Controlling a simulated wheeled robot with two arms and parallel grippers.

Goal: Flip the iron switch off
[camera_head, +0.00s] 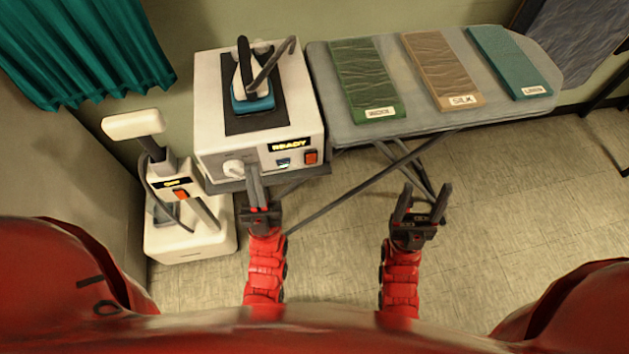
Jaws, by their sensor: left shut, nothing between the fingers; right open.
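The iron (253,88), with a teal base and dark handle, rests on a dark mat on top of a white station box (210,110). The box front has a lit "READY" display (289,145), a white knob (234,168), a small lit panel (284,163) and an orange-red switch (310,158) at its right end. My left gripper (252,168) is shut and empty, its fingertips in front of the box face between the knob and the small panel, left of the switch. Whether they touch the box is unclear. My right gripper (427,187) is open and empty, right of the box.
An ironing board (350,128) at right bears green, brown and teal cloths with labels; its crossed legs stand below. A white steamer-like unit (190,245) with a lit display and an orange-red switch (181,194) stands left. A teal curtain (90,50) hangs upper left. Floor at right is clear.

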